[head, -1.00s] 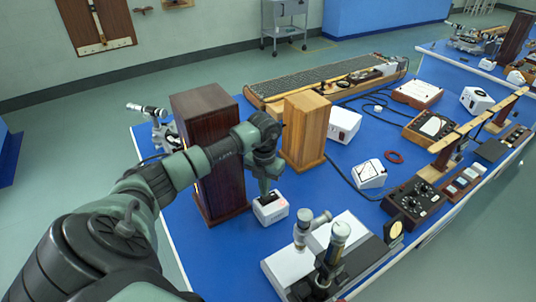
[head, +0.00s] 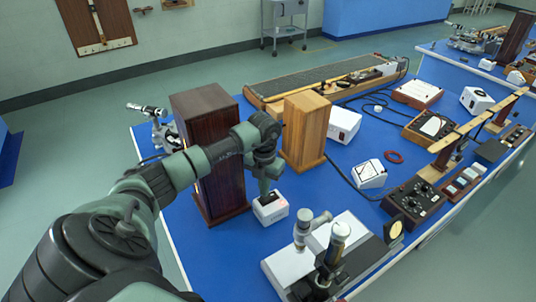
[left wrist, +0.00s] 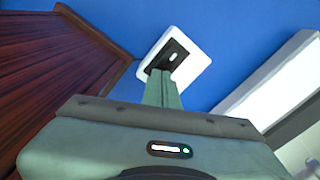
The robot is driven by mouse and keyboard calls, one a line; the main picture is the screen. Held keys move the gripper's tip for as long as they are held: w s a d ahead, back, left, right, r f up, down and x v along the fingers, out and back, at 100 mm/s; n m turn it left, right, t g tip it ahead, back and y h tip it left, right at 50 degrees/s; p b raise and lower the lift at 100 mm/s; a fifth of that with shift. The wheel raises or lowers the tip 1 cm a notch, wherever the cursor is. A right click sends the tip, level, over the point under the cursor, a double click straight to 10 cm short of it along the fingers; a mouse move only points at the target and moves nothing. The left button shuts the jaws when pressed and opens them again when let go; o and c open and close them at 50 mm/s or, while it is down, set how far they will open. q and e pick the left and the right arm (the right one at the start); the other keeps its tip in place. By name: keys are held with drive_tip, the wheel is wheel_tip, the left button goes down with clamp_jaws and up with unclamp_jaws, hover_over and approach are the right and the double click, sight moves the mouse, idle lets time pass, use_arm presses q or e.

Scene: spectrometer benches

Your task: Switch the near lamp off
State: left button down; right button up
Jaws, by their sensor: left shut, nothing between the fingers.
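A tall dark wooden lamp housing (head: 212,150) stands on the blue bench, and its side also shows in the left wrist view (left wrist: 60,70). A thin bright strip shows at its left edge. A small white switch box (head: 271,210) sits beside its foot. In the left wrist view the switch box (left wrist: 193,57) has a black plate with a small pale switch. My left gripper (head: 264,190) is shut and empty, pointing down over this box. Its fingertips (left wrist: 163,75) overlap the near edge of the plate; I cannot tell whether they touch. My right gripper is out of view.
A lighter wooden housing (head: 305,132) stands just right of the dark one. A microscope-like instrument (head: 335,245) on a pale base is close in front. White meters and a black dial box (head: 413,200) stand to the right.

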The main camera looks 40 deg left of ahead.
use_arm(q)
drive_tip(key=shift+f, duration=0.15)
drive_tip(key=shift+s+f+b, duration=0.1)
drive_tip(key=shift+f+b, duration=0.8)
idle(0.6)
drive_tip(key=shift+r+p, duration=0.7)
drive_tip(key=shift+r, duration=0.15)
drive_tip(key=shift+r+p, duration=1.75)
drive_tip(key=shift+r, duration=0.9)
